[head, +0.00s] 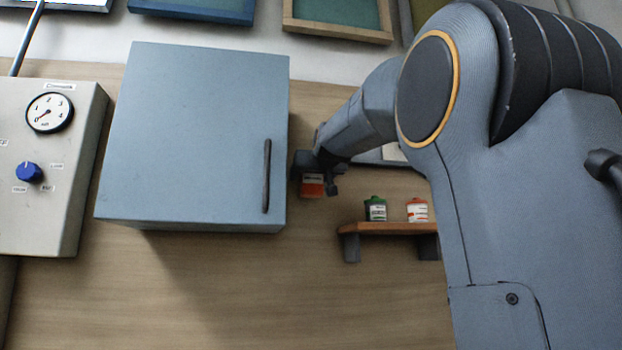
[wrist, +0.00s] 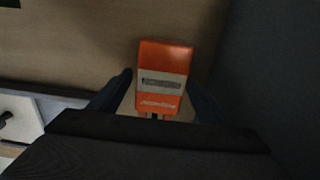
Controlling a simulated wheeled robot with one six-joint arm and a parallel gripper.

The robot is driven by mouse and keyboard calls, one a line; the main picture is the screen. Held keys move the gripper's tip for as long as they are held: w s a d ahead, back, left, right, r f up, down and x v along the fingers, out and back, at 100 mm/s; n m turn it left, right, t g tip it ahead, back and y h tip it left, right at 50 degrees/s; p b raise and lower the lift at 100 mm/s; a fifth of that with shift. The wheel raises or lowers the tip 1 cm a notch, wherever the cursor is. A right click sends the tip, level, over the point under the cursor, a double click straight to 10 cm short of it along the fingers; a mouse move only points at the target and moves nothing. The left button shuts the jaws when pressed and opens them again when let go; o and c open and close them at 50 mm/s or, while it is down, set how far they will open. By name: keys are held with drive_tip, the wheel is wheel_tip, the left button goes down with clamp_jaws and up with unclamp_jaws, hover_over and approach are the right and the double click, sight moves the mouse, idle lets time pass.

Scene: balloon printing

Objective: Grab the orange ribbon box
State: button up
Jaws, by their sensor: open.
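The orange ribbon box (wrist: 164,62) is in the middle of the wrist view, with a pale label band across it. My gripper (wrist: 160,88) is open, with one dark finger on each side of the box. I cannot tell whether the fingers touch it. In the head view the orange box (head: 312,186) shows at the end of my arm, beside the grey-blue cabinet. My gripper (head: 318,170) is partly hidden there by my own arm.
The grey-blue cabinet (head: 190,130) with a dark handle stands left of my gripper. A control panel (head: 50,200) is at far left.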

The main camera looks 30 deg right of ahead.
drive_tip(key=c, duration=1.2)
drive_tip(key=shift+r, duration=0.1)
